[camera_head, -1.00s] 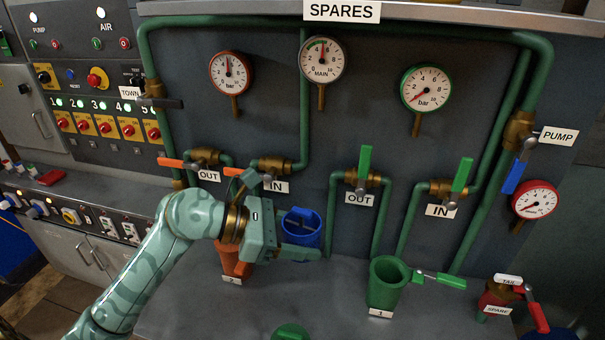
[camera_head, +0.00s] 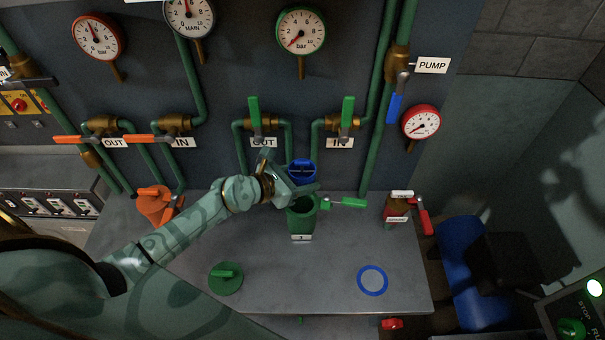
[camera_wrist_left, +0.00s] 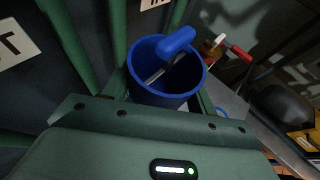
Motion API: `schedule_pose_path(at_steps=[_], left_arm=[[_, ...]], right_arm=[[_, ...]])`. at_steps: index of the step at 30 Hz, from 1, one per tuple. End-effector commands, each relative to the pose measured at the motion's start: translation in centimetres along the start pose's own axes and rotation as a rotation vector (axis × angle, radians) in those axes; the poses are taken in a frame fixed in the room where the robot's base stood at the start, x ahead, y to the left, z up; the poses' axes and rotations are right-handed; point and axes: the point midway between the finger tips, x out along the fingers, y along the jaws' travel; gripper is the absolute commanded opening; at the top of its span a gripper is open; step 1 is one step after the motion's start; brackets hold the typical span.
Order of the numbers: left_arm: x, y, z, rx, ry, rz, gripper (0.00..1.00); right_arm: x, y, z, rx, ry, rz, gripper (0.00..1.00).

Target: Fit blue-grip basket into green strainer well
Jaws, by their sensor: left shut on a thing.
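The blue basket (camera_head: 301,168) has a blue grip across its top. It also shows large in the left wrist view (camera_wrist_left: 160,95), with the grip at its upper right. My left gripper (camera_head: 303,182) is shut on the basket and holds it roughly upright. In the head view the basket appears just above and behind the mouth of the green strainer well (camera_head: 300,223), apart from it as far as I can tell. The well stands on the bench with a green lever at its right and a number tag in front. My gripper partly hides its rim. My right gripper is out of view.
An orange well (camera_head: 154,205) stands at the left and a small red spare strainer (camera_head: 396,208) at the right. A green lid (camera_head: 226,280) and a blue ring (camera_head: 373,281) lie on the bench (camera_head: 300,280). Pipes and valve levers line the panel behind.

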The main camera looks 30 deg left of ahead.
Motion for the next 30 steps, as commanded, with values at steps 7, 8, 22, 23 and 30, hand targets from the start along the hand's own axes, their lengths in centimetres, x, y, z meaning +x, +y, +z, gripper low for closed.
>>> schedule_pose_path(at_steps=[7,8,22,23,30], left_arm=[[-0.1,0.0,0.1,0.001,0.000,0.001,0.33],[-0.2,0.0,0.1,0.001,0.001,0.001,0.33],[1.7,0.0,-4.3,0.002,0.001,0.001,0.33],[1.8,0.0,-4.5,0.002,0.001,0.001,0.33],[2.1,0.0,-5.4,0.001,0.001,0.001,0.33]], right_arm=[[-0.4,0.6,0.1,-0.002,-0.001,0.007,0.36],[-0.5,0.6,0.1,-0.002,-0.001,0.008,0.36],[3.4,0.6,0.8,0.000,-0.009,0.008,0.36],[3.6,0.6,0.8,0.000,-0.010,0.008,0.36],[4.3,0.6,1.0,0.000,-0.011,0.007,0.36]])
